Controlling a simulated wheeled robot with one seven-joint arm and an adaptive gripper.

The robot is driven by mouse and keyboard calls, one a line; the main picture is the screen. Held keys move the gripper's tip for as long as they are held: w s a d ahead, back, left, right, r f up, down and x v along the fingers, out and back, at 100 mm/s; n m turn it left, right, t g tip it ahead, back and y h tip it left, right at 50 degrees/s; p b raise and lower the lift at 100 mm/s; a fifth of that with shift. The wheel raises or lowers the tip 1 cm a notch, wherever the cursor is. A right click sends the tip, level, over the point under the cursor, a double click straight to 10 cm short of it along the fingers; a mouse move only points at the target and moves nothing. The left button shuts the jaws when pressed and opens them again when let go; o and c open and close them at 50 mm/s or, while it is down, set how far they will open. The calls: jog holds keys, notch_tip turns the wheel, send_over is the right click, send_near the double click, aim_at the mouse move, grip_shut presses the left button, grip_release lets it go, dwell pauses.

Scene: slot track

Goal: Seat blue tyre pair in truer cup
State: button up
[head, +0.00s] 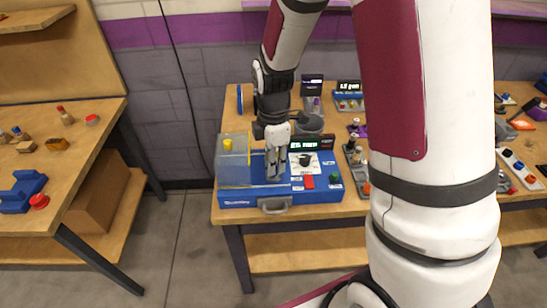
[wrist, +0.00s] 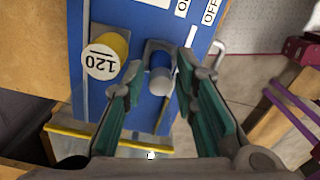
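The truer is a blue machine (head: 240,199) on the table in the head view. In the wrist view its blue top (wrist: 108,18) carries a grey cup (wrist: 158,47). A small blue cylinder with a pale end, seemingly the blue tyre pair (wrist: 160,80), shows at the cup. I cannot tell whether it is fully seated. My gripper (head: 276,175) points down over the truer. In the wrist view my gripper (wrist: 160,72) has its green-padded fingers apart on either side of the blue piece, with gaps showing beside it.
A yellow post marked 120 (wrist: 105,58) stands close to the left finger. A clear guard (head: 233,160) covers the truer's left part. A red button (head: 308,181) and a green button (head: 334,178) are at its right. Other tools crowd the table behind and right.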

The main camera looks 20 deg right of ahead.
notch_tip(320, 180, up, 11)
jog(key=s+r+m+t, duration=0.2)
jog(key=s+r+m, duration=0.4)
jog(key=s+m, duration=0.2)
jog(key=s+r+m+t, duration=0.3)
jog(key=s+r+m, duration=0.3)
jog(key=s+m, duration=0.3)
jog(key=shift+s+r, duration=0.4)
jog(key=shift+s, duration=0.85)
